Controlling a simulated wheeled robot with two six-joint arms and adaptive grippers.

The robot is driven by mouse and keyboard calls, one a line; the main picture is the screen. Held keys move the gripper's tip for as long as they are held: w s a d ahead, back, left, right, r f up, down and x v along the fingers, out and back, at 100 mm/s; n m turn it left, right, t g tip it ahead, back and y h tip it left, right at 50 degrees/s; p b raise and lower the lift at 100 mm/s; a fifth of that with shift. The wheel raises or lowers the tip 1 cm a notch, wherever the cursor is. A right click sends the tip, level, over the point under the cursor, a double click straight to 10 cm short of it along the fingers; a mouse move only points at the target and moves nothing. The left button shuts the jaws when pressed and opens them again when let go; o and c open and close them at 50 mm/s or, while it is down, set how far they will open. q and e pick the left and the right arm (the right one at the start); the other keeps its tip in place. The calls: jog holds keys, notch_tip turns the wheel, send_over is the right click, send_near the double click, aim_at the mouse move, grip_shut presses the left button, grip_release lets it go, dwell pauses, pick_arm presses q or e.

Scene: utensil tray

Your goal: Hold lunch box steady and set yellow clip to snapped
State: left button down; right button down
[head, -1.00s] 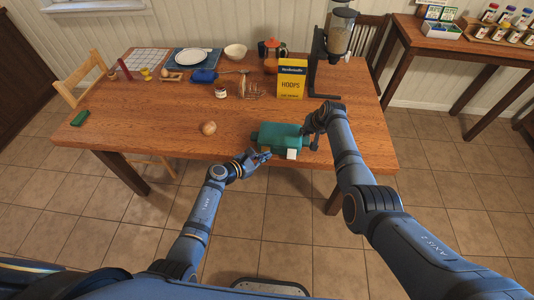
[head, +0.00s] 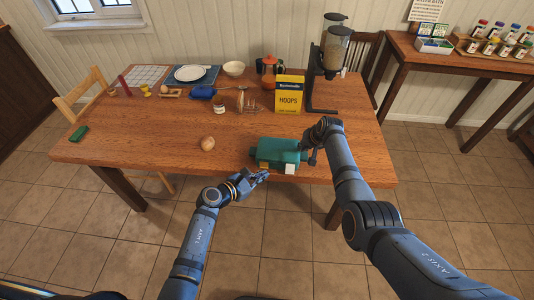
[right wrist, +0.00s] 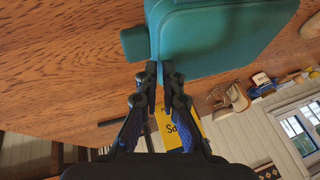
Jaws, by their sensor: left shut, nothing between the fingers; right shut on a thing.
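The teal lunch box (head: 278,150) lies on the table near its front edge. A small yellow clip (head: 264,166) shows at the left of its front side, and a white clip (head: 290,169) is to the right. The yellow clip is too small to tell whether it is snapped. My left gripper (head: 262,177) is shut and empty, just in front of the box below the yellow clip. My right gripper (head: 308,155) is shut on the lunch box at its right end. In the right wrist view its fingertips (right wrist: 160,70) meet the edge of the teal box (right wrist: 215,40).
A round brown object (head: 208,144) sits left of the box. A yellow cereal box (head: 289,94), a jar (head: 219,104) and a dispenser (head: 331,60) stand behind. A green block (head: 79,133) lies far left. The table's front left is mostly clear.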

jog(key=c, duration=1.5)
grip_release()
jog(key=shift+s+a+f, duration=0.1)
jog(key=shift+s+f, duration=0.25)
jog(key=shift+f, duration=0.2)
jog(key=shift+o, duration=0.3)
jog(key=shift+w+f, duration=0.1)
jog(key=shift+w, duration=0.1)
